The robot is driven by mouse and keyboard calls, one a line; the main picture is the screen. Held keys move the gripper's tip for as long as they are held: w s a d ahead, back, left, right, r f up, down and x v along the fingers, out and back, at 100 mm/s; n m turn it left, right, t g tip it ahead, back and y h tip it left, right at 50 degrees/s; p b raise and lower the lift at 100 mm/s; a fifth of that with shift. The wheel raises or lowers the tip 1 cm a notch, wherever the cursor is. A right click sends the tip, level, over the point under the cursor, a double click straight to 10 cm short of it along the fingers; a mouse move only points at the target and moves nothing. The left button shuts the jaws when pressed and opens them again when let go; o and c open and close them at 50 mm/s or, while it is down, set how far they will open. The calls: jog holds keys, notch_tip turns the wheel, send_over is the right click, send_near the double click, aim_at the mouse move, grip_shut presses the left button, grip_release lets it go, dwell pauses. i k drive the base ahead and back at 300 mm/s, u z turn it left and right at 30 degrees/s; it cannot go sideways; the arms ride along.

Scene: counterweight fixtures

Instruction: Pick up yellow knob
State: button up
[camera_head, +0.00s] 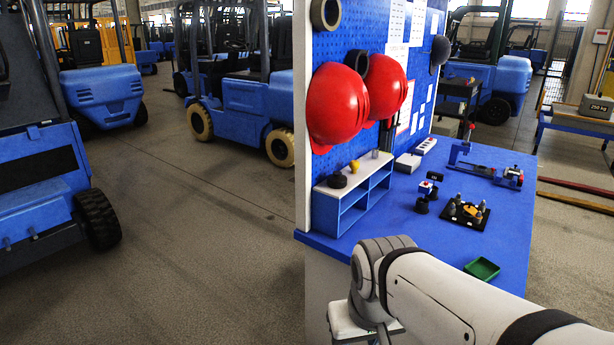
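A small rounded yellow thing (354,166), which looks like the yellow knob, sits on top of the white-topped blue shelf unit (352,200). It stands between a black round piece (337,181) and a small grey cylinder (375,154). Another yellow piece (469,210) lies among dark and grey upright pieces on a black plate (455,219) on the blue table. My light grey arm reaches in from the lower right, and its bent end is in front of the table's near left edge. My gripper's fingers do not show.
Two red helmets (337,104) hang on the blue pegboard above the shelf unit. A green tray (482,268) lies near my arm. A blue fixture (485,171) stands at the table's back right. Bare blue tabletop (400,215) lies right of the shelf unit. Forklifts stand at left.

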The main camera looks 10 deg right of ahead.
aim_at(354, 165)
jog(key=z, duration=0.25)
jog(key=i, duration=0.65)
jog(key=u, duration=0.25)
jog(key=k, duration=0.65)
jog(key=z, duration=1.2)
jog(key=i, duration=0.1)
jog(key=u, duration=1.1)
jog(key=i, duration=1.05)
jog(key=u, duration=0.05)
